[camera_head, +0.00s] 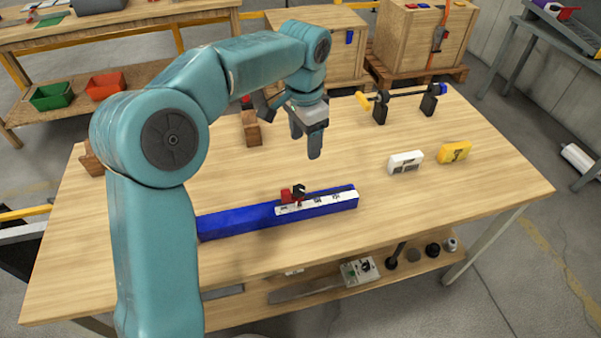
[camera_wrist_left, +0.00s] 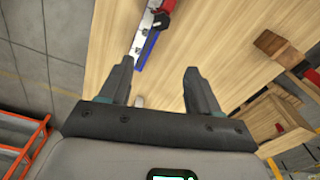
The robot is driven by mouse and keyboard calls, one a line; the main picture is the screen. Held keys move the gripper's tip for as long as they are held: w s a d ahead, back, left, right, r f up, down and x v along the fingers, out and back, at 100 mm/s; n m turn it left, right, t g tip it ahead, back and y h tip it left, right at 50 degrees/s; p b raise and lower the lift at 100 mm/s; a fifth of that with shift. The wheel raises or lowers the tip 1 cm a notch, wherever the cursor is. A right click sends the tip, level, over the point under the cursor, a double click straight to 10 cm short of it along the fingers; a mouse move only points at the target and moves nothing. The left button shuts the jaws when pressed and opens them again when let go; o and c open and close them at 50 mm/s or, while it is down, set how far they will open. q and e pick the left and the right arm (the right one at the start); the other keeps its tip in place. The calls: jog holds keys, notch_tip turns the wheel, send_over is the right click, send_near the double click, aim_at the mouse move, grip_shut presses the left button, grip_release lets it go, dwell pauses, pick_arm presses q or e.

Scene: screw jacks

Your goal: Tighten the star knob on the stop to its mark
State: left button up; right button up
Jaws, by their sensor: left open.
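A blue rail (camera_head: 240,220) lies on the wooden table, with a white marked scale strip (camera_head: 330,201) on its right part. A red stop (camera_head: 288,195) with a black star knob (camera_head: 299,190) sits on the rail near the strip's left end. The red stop also shows at the top of the left wrist view (camera_wrist_left: 167,6), partly cut off. My left gripper (camera_head: 305,148) is above the table, behind the rail and apart from the stop. Its two fingers are spread and empty in the left wrist view (camera_wrist_left: 157,85). The knob's mark is too small to make out. My right gripper is not in view.
A white device (camera_head: 406,162) and a yellow one (camera_head: 454,152) lie to the right on the table (camera_head: 400,220). A clamp bar with black supports (camera_head: 381,107) stands at the back right. A wooden block (camera_head: 251,129) stands behind the gripper. The front right tabletop is clear.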

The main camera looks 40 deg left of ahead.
aim_at(300, 188)
pick_arm(q)
jog(key=f+p, duration=0.1)
jog(key=f, duration=0.4)
jog(key=f+n+p, duration=0.1)
jog(key=f+p, duration=0.1)
jog(key=f, duration=0.3)
jog(key=s+f+n+p, duration=0.1)
jog(key=f, duration=0.4)
jog(key=shift+a, duration=0.35)
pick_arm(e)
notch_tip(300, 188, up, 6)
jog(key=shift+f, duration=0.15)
pick_arm(q)
jog(key=shift+w, duration=0.1)
jog(key=c, duration=1.1)
